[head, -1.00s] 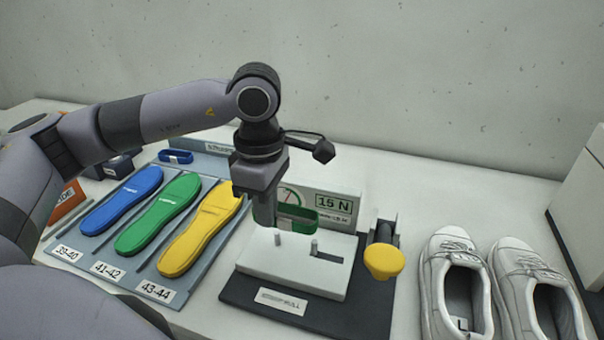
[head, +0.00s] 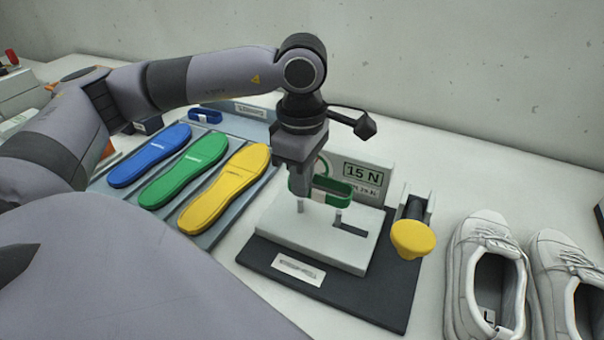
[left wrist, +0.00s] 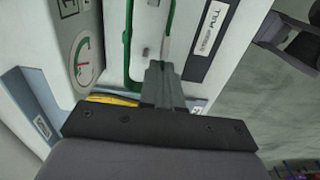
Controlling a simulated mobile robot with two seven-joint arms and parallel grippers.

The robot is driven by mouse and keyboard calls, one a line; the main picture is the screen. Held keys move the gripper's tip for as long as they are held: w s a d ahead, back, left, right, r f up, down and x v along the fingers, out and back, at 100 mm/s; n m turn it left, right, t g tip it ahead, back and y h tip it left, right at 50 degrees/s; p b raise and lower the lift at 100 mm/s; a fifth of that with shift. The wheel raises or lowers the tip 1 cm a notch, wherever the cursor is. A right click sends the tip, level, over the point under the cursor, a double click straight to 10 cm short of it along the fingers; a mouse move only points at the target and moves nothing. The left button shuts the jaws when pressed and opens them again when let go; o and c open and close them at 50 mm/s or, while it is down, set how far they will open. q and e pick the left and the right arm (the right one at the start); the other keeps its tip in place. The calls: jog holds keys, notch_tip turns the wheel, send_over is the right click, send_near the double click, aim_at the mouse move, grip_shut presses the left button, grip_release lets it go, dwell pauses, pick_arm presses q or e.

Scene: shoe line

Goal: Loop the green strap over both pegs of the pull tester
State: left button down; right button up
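The green strap (head: 334,187) is a loop with a white patch. My left gripper (head: 301,192) points down, shut on the strap's left end, above the white block of the pull tester (head: 290,228). The left peg (head: 300,206) and right peg (head: 338,216) stand on that block. In the left wrist view the fingers (left wrist: 163,72) pinch the strap (left wrist: 128,40), and a peg (left wrist: 146,52) appears between its two long sides. The strap looks above the pegs in the head view; I cannot tell whether it encircles them at their height. My right gripper is out of view.
A yellow knob (head: 413,238) stands right of the block, with white shoes (head: 487,260) beyond. The 15 N panel (head: 363,175) rises behind. Blue (head: 150,155), green (head: 183,170) and yellow (head: 225,188) insoles lie at left, with a blue strap (head: 205,116) behind.

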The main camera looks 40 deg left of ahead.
pick_arm(q)
notch_tip(320, 180, down, 2)
jog(key=shift+f+b, duration=0.1)
jog(key=shift+b, duration=0.45)
notch_tip(320, 180, down, 4)
jog(key=b, duration=0.3)
jog(key=shift+r, duration=0.25)
jog(key=shift+f+b, duration=0.25)
jog(key=shift+b, duration=0.2)
jog(key=c, duration=1.3)
grip_release()
jog(key=shift+o, duration=0.2)
jog(key=shift+r, duration=0.1)
